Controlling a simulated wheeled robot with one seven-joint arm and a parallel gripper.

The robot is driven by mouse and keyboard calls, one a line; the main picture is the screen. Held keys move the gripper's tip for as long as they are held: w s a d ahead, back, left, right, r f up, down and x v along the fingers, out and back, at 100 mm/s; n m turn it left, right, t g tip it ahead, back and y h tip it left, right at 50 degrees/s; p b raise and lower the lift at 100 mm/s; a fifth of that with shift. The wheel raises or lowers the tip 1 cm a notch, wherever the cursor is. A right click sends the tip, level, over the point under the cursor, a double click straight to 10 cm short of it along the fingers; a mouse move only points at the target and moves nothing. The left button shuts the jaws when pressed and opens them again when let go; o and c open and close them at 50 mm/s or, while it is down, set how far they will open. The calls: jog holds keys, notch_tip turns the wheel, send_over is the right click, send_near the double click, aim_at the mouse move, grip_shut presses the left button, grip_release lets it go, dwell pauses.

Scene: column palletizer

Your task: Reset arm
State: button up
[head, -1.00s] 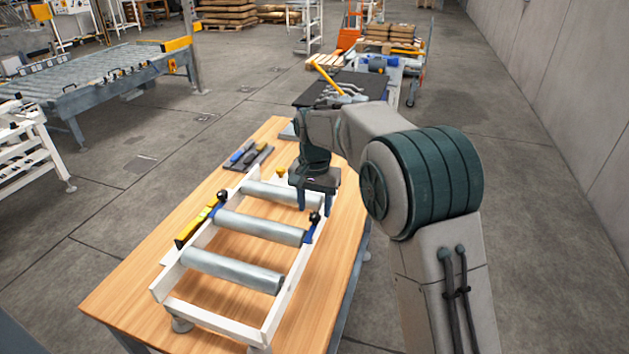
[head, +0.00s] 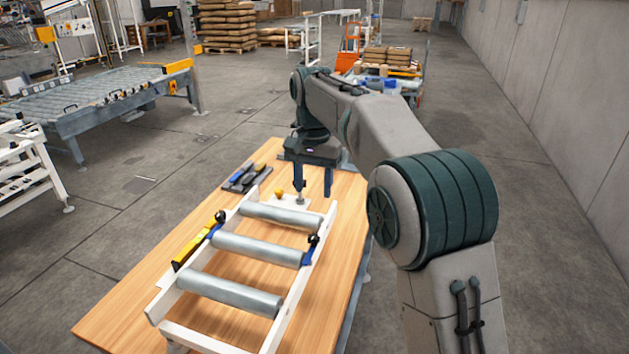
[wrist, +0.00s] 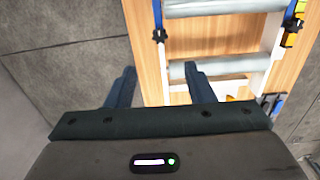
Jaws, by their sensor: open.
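My gripper (head: 312,188) is open and empty, pointing down above the far end of the wooden table, just beyond the roller frame. In the wrist view, my gripper (wrist: 160,90) shows two dark fingers spread apart with nothing between them. The white roller frame (head: 313,272) lies on the wooden table (head: 130,297) with three grey rollers. In the wrist view the roller frame (wrist: 266,85) lies beyond the fingers. A small white plate with a yellow knob (head: 279,194) and an upright metal part sits near my fingers, partly hidden.
A yellow level (head: 195,241) lies along the frame's left side. Blue-and-black clamps (head: 308,250) sit on the frame's side rails. A dark tool tray (head: 246,178) lies at the table's far left. A roller conveyor (head: 95,103) stands at left. Open floor surrounds the table.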

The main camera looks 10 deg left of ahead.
jog(key=s+d+n+t, duration=0.1)
jog(key=s+d, duration=0.7)
jog(key=d, duration=0.3)
jog(key=s+d+t, duration=0.1)
jog(key=s+d, duration=0.8)
jog(key=d, duration=0.2)
jog(key=s+d+f+t, duration=0.1)
jog(key=s+d+f, duration=0.4)
jog(key=s, duration=0.5)
notch_tip(320, 180, down, 2)
jog(key=shift+s+f+n, duration=0.1)
jog(key=shift+s+n, duration=0.1)
jog(key=shift+n, duration=0.2)
jog(key=shift+d, duration=0.1)
